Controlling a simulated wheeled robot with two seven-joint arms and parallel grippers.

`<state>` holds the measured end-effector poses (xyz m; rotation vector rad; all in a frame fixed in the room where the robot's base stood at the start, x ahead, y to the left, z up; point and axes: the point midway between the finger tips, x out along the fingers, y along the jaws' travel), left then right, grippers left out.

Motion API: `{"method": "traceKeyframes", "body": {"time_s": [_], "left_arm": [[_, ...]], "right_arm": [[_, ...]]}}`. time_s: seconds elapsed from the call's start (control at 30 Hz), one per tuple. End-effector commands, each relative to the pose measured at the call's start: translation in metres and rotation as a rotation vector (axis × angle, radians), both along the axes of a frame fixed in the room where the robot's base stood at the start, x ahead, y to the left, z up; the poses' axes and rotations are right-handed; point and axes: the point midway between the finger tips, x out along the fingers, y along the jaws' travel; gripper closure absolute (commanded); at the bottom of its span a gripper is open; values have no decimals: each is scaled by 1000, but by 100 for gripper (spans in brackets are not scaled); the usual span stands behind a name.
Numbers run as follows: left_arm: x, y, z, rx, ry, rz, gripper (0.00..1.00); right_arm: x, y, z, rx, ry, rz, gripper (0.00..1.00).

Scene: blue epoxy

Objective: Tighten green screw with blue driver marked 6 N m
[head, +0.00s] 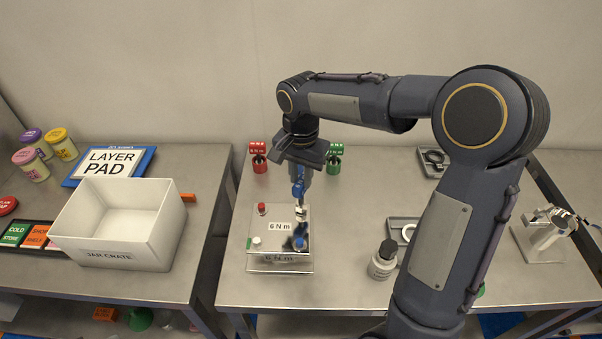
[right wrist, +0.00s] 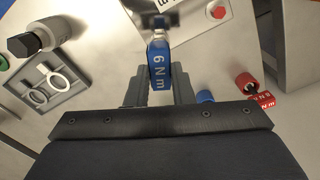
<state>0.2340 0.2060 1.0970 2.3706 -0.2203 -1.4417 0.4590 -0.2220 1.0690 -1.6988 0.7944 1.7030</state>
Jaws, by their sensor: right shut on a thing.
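My right gripper (head: 299,160) is shut on a blue driver and points down over a metal box. The blue driver (head: 298,188) stands upright, its metal shaft reaching down to the box top. In the right wrist view the driver (right wrist: 159,72) reads "6 N m" and sits between the fingers (right wrist: 160,92). The metal box (head: 280,222) has a "6 N m" label, a red screw (head: 262,208), a white screw (head: 257,241) and a blue and dark part (head: 300,242) at its near right corner. I cannot make out a green screw; the driver may cover it. My left gripper is out of view.
The white jar crate (head: 120,222) stands on the left table, across a gap.

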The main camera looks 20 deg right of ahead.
Motion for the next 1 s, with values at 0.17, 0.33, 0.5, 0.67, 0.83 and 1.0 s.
{"method": "traceKeyframes", "body": {"time_s": [0.17,0.33,0.5,0.67,0.83,1.0], "left_arm": [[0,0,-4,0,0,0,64],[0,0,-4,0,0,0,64],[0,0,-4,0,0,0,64],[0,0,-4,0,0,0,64],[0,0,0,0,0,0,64],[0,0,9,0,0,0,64]], "right_arm": [[0,0,-5,0,0,0,100],[0,0,-6,1,-1,0,72],[0,0,-6,1,-1,0,54],[0,0,-6,1,-1,0,54],[0,0,-1,0,0,0,54],[0,0,10,1,-1,0,54]]}}
